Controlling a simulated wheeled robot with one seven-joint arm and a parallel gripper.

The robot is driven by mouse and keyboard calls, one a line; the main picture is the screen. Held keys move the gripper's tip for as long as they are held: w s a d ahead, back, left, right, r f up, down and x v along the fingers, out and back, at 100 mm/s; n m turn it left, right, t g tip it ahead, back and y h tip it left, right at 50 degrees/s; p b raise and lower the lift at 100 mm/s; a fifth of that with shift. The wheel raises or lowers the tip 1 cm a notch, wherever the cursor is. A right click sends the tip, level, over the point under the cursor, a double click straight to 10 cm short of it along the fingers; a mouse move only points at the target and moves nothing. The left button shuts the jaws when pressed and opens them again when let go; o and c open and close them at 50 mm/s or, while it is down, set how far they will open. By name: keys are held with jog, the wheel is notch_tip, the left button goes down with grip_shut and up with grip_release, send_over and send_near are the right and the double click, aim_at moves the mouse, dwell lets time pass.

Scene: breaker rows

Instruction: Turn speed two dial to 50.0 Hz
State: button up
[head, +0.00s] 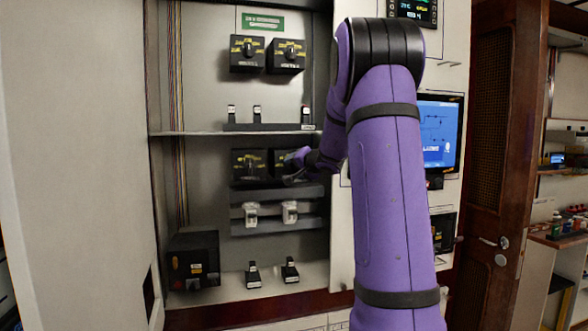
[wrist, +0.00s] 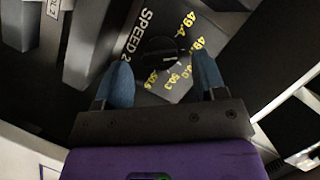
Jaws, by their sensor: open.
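The speed two dial (wrist: 158,50) is a round black knob on a dark plate marked "SPEED 2" in the wrist view. Yellow numbers stand around it, including 49.4, 50.3 and 50.6; another, ending in ".0", is partly hidden by a finger. A small pale mark shows on the knob's right side; I cannot tell exactly which number it points at. My gripper (wrist: 163,78) is open, its two blue fingertips apart, one on each side just below the knob in the picture. In the head view my gripper (head: 297,168) is at the middle shelf and partly covers the dial.
A neighbouring dial box (head: 249,164) is left of my gripper. Two more dial boxes (head: 248,53) are above, under a green sign (head: 263,22). A shelf edge (head: 225,133) runs above my gripper, and white-handled switches (head: 251,214) sit close below. A black box (head: 193,260) is lower left.

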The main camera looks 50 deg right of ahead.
jog(key=shift+x, duration=0.8)
jog(key=shift+c, duration=0.2)
jog(key=c, duration=0.9)
jog(key=shift+o, duration=0.2)
jog(key=shift+m, duration=0.3)
jog(key=m+t, duration=0.1)
jog(key=m, duration=0.1)
jog(key=shift+f+m+t+y, duration=0.15)
jog(key=shift+m+t+y, duration=0.15)
jog(key=shift+y, duration=0.1)
jog(key=shift+m+t, duration=0.6)
jog(key=shift+m, duration=1)
jog(key=shift+s+d+f, duration=0.1)
